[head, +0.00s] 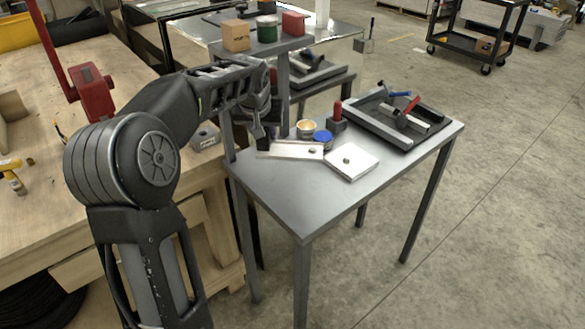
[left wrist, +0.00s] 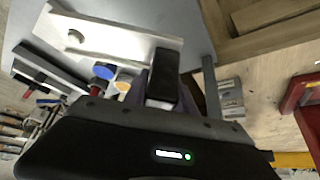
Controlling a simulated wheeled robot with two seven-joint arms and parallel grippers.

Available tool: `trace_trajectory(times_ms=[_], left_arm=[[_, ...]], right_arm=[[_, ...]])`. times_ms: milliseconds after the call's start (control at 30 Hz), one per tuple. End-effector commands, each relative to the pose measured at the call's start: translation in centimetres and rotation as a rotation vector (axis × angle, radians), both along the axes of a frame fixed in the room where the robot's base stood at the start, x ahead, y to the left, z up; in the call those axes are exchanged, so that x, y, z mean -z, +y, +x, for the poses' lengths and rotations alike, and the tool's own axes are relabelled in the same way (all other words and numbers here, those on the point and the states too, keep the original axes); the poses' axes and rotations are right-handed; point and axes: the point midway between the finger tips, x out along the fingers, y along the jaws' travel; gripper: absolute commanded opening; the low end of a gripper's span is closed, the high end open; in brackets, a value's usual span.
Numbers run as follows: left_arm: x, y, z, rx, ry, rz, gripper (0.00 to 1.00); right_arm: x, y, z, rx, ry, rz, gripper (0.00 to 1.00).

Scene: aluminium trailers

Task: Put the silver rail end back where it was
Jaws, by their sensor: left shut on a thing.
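The silver rail end (head: 290,150) is a flat, pale metal bar with a small dark knob near its right end. In the head view it is at the left part of the grey table, beside a square silver plate (head: 352,168). My left gripper (head: 259,134) is at the bar's left end, shut on it; the fingers partly hide the grip. The left wrist view shows the dark finger (left wrist: 164,78) against pale metal (left wrist: 125,42). I cannot tell whether the bar touches the table. My right gripper is not in view.
A blue-lidded tin (head: 322,136), an open tin (head: 306,128) and a red-handled block (head: 336,115) stand close behind the bar. A grey tray (head: 437,133) with tools is at the right. A raised shelf (head: 290,46) stands behind. The table's front is clear.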

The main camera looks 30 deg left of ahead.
Motion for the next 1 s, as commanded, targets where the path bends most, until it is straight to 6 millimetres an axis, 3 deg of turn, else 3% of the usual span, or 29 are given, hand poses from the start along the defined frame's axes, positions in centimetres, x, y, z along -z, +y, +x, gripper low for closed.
trace_trajectory(times_ms=[367,733,1000], left_arm=[[0.1,0.0,0.0,0.000,-0.001,0.000,0.00],[5.6,0.0,0.0,0.000,0.002,0.001,0.00],[6.2,0.0,0.0,0.000,-0.002,0.002,0.00]], right_arm=[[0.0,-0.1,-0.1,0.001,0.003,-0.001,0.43],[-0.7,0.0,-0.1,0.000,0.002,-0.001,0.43],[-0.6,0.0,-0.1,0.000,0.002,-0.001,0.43]])
